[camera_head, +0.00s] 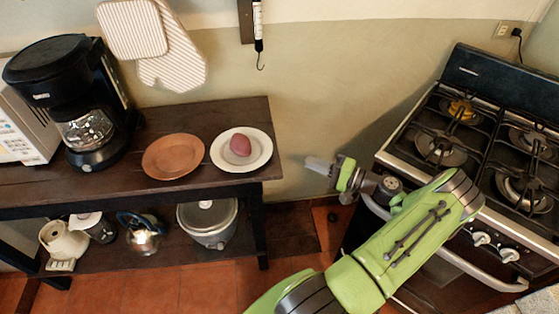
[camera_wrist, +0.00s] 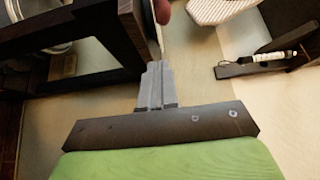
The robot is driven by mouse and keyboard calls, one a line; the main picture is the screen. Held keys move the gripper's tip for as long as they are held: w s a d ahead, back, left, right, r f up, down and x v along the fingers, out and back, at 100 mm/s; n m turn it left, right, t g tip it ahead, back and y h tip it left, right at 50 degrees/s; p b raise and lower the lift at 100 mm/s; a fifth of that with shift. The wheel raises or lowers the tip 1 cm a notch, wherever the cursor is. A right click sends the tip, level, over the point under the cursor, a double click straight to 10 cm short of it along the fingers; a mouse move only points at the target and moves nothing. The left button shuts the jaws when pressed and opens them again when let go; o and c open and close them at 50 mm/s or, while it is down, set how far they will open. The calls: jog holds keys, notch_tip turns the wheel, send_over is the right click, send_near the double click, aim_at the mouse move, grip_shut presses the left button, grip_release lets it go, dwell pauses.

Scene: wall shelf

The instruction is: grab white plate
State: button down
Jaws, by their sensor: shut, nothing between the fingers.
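The white plate (camera_head: 221,157) lies flat on the dark wooden shelf top near its right end. A dark pink, rounded object (camera_head: 240,145) sits on the plate. My gripper (camera_head: 312,164) is to the right of the plate, apart from it, beyond the shelf's right edge. Its fingers (camera_wrist: 157,80) are together and empty. In the wrist view only a thin edge of the plate (camera_wrist: 157,32) shows, just beyond the fingertips, with part of the pink object (camera_wrist: 162,10) at the top.
A brown plate (camera_head: 172,156) lies left of the white plate. A black coffee maker (camera_head: 70,90) and a microwave (camera_head: 25,125) stand further left. A stove (camera_head: 480,150) is on the right. A pot (camera_head: 208,222) and kettle (camera_head: 142,235) sit on the lower shelf.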

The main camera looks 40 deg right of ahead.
aim_at(266, 162)
jog(key=w+a, duration=0.4)
jog(key=w, duration=0.1)
jog(key=w+a+b, duration=0.1)
jog(key=w+a, duration=0.1)
jog(key=w, duration=0.1)
jog(key=shift+a, duration=0.15)
jog(key=shift+w+a, duration=0.25)
jog(key=shift+a, duration=0.3)
jog(key=shift+w+a, duration=0.25)
jog(key=shift+a, duration=0.3)
jog(key=shift+w+a, duration=0.15)
jog(key=shift+a, duration=0.2)
jog(key=shift+d, duration=0.3)
